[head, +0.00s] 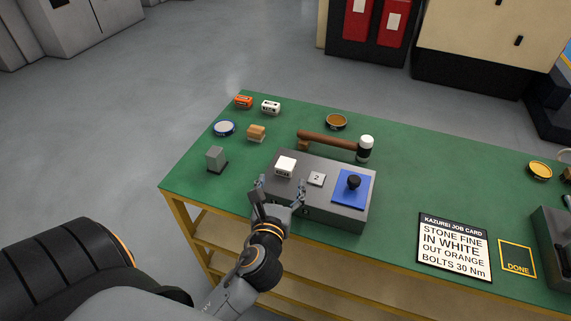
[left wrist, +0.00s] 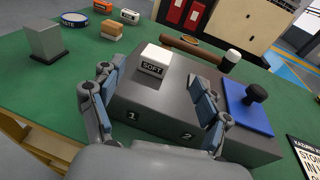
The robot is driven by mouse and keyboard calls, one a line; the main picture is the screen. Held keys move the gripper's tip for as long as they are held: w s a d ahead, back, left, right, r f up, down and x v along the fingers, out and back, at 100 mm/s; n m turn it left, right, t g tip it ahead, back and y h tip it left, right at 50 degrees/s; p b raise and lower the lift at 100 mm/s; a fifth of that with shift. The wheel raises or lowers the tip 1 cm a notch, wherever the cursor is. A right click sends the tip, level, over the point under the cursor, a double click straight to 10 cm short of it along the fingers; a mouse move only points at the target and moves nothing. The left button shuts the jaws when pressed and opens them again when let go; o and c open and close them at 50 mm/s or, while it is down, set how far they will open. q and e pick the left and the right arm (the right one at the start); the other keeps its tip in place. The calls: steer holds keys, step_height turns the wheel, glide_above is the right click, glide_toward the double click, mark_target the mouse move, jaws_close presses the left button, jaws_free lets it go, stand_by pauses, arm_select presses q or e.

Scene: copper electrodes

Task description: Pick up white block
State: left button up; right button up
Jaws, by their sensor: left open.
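A white block (head: 285,166) sits on the left part of a dark grey fixture (head: 328,207). In the left wrist view this white block (left wrist: 155,59) reads "SOFT" on its front, above the number 1. Another white block (head: 270,107) lies on the green table near its far left corner, and it also shows in the left wrist view (left wrist: 130,16). My left gripper (head: 280,186) is open and empty at the fixture's near side. Its fingers (left wrist: 157,82) point toward the SOFT block, one to each side, apart from it. My right gripper is not in view.
An orange block (head: 243,102), a blue-rimmed tin (head: 224,128), a tan block (head: 256,132) and a grey block (head: 216,158) stand left. A mallet (head: 330,140) lies behind the fixture. A black knob (head: 353,182) stands on its blue pad. A job card (head: 455,247) lies right.

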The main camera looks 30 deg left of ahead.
mark_target(285, 165)
arm_select(q)
steer(key=x, duration=0.3)
steer(key=shift+w+a, duration=0.15)
steer(key=shift+w, duration=0.15)
steer(key=p+x, duration=0.1)
steer(key=x, duration=0.3)
steer(key=shift+w+a+f, duration=0.1)
steer(key=shift+w+a, duration=0.1)
steer(key=shift+w, duration=0.05)
steer(key=shift+w+a+f+p, duration=0.15)
steer(key=shift+w+p, duration=0.15)
steer(key=shift+w, duration=0.05)
steer(key=shift+s, duration=0.1)
steer(key=shift+c, duration=0.5)
steer(key=c, duration=1.4)
